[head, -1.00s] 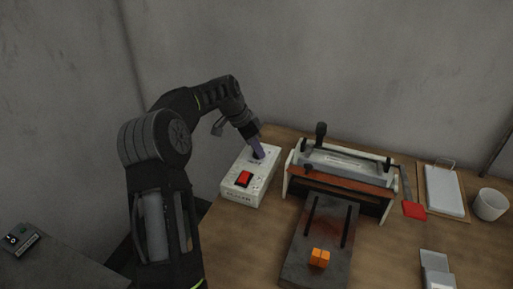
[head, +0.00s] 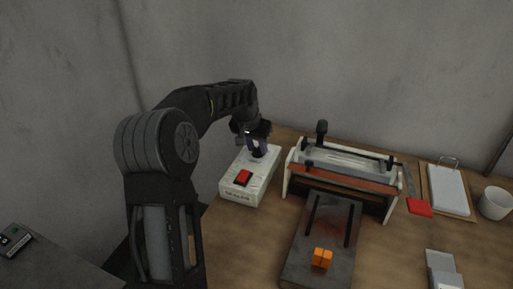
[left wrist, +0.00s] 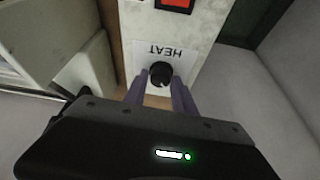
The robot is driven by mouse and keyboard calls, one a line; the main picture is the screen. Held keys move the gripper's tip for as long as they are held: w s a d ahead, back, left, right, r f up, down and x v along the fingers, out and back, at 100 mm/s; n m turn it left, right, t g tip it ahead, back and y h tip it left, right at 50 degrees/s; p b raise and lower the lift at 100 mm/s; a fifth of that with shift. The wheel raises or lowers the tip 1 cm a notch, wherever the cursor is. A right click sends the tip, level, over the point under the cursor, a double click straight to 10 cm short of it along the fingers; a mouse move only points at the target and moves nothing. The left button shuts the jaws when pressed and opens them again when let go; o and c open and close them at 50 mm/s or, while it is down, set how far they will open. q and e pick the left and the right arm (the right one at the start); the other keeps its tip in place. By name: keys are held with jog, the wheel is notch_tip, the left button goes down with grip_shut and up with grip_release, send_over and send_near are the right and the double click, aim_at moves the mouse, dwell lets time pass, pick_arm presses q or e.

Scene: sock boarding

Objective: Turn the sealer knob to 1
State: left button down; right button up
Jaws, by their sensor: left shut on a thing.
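The sealer's white control box (head: 240,191) stands on the table, left of the sealer's bar unit (head: 340,172). A red rocker switch (head: 243,177) is on its near part. It also shows at the top of the left wrist view (left wrist: 176,3). The round black knob (left wrist: 161,72) sits below an upside-down HEAT label (left wrist: 165,52). My left gripper (head: 259,147) comes down over the box's far end, its purple fingers on both sides of the knob and shut on it. The knob's number marks are too small to read. My right gripper is not in view.
A dark plate (head: 297,262) with an orange block (head: 321,258) lies in front of the sealer. To the right are a red-ended tool (head: 420,207), a clipboard (head: 447,190) and a white cup (head: 495,203). The wall is close behind.

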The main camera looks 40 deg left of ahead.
pick_arm(q)
jog(key=shift+n, duration=0.5)
jog(key=c, duration=1.1)
grip_release()
jog(key=shift+o, duration=0.2)
jog(key=v, duration=0.7)
jog(key=shift+d+r+b, duration=0.2)
jog(key=shift+r+b, duration=0.1)
jog(key=shift+r, duration=0.05)
jog(key=shift+s, duration=0.15)
